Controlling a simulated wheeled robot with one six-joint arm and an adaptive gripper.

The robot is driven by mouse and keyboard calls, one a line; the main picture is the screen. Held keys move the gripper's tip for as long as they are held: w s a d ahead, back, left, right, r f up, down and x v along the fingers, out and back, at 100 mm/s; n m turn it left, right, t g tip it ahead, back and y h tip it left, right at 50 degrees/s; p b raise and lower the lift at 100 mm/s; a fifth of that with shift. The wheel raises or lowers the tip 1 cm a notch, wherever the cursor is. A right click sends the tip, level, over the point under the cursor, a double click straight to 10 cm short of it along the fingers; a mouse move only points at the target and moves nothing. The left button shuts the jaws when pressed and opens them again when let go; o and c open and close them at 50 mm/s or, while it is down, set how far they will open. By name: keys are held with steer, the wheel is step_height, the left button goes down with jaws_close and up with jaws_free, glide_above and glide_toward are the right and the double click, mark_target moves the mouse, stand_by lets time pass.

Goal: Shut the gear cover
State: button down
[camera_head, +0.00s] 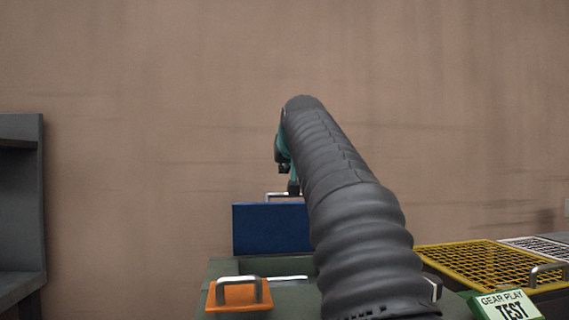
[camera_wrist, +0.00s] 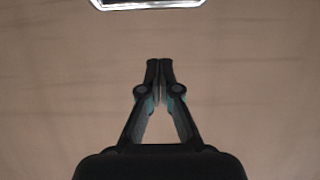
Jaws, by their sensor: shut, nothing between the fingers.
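A blue panel (camera_head: 270,228), which looks like the gear cover, stands upright at the back of the grey-green bench. A metal handle (camera_head: 279,196) is at its top edge. A bright metal bar, likely this handle, shows at the top of the wrist view (camera_wrist: 148,4). My gripper (camera_wrist: 160,62) is shut and empty, with its fingertips below that bar in the picture and apart from it. In the head view my gripper (camera_head: 293,187) points down by the handle; whether it touches is unclear. My arm hides the panel's right part.
An orange block (camera_head: 238,295) with a metal handle sits at the bench front. A yellow mesh panel (camera_head: 490,265) and a green "GEAR PLAY TEST" sign (camera_head: 506,306) are at right. A grey shelf (camera_head: 22,210) stands at left. A plain brown wall is behind.

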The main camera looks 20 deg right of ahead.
mark_target(283, 194)
steer(key=w+f, duration=0.1)
steer(key=f, duration=0.1)
steer(key=w+f+b, duration=0.1)
steer(key=f, duration=0.1)
steer(key=shift+w+d, duration=0.3)
steer(key=shift+d, duration=0.05)
steer(key=shift+s+a+f, duration=0.15)
steer(key=shift+s+f, duration=0.3)
steer(key=shift+a+f+b, duration=0.1)
steer(key=shift+b, duration=0.35)
